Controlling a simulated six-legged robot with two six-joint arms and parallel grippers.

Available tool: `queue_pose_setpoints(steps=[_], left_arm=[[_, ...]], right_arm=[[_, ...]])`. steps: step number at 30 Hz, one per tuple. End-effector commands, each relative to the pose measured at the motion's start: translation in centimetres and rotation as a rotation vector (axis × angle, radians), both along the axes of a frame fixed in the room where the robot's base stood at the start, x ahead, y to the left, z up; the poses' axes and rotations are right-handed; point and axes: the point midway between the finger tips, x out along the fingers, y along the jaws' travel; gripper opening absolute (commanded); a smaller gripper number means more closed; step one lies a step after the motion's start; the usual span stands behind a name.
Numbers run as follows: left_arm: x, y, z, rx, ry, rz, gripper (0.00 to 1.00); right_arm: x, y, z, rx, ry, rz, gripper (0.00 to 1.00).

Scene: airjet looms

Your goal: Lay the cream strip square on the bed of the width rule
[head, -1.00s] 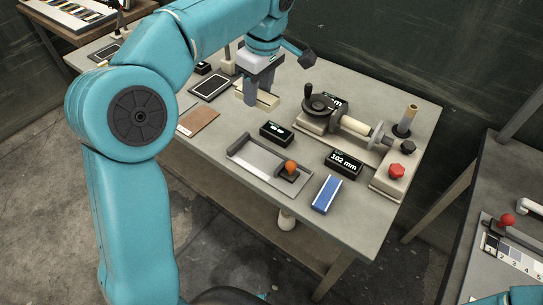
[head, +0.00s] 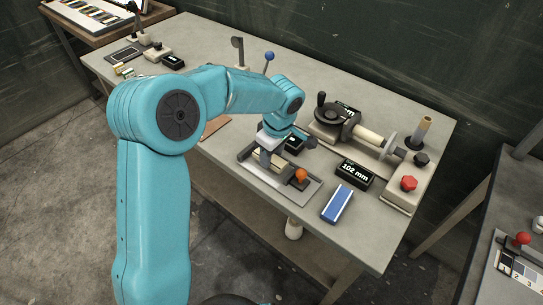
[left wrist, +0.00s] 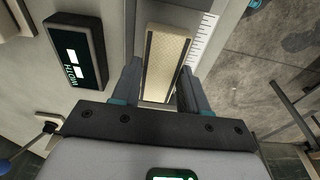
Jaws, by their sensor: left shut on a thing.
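My left gripper (head: 270,158) is over the width rule (head: 298,197) on the workbench, pointing down. In the left wrist view, the gripper (left wrist: 160,75) is shut on the cream strip (left wrist: 165,55), with one finger along each long side. The strip lies over the rule's bed, its long edges roughly in line with the white scale (left wrist: 205,38). I cannot tell whether it touches the bed. The rule has an orange knob (head: 301,175) at its near right end. My arm hides part of the rule in the head view. My right gripper is not in view.
A black width display (left wrist: 75,50) stands beside the rule. A blue block (head: 337,204) and a "102 mm" display (head: 355,174) lie to the right. A cranked device (head: 345,125) stands behind. The bench front edge is close to the rule.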

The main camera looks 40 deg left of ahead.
Motion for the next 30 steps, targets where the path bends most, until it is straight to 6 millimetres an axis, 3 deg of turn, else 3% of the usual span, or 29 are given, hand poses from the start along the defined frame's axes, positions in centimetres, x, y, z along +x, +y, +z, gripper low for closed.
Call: queue_pose_setpoints(steps=[3,15,16,18,30], left_arm=[[-0.1,0.0,-1.3,-0.001,0.002,0.001,0.14],[0.0,0.0,-1.9,0.000,-0.001,0.001,0.14],[0.0,0.0,-1.8,-0.001,-0.001,0.001,0.50],[0.0,0.0,-1.7,-0.001,-0.001,0.001,0.69],[0.0,-0.1,-0.8,0.000,-0.003,0.001,0.69]], right_arm=[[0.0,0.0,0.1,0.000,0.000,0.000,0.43],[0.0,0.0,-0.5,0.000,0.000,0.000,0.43],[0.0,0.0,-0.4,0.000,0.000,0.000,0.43],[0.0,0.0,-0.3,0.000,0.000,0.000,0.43],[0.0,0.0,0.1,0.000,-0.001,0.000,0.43]])
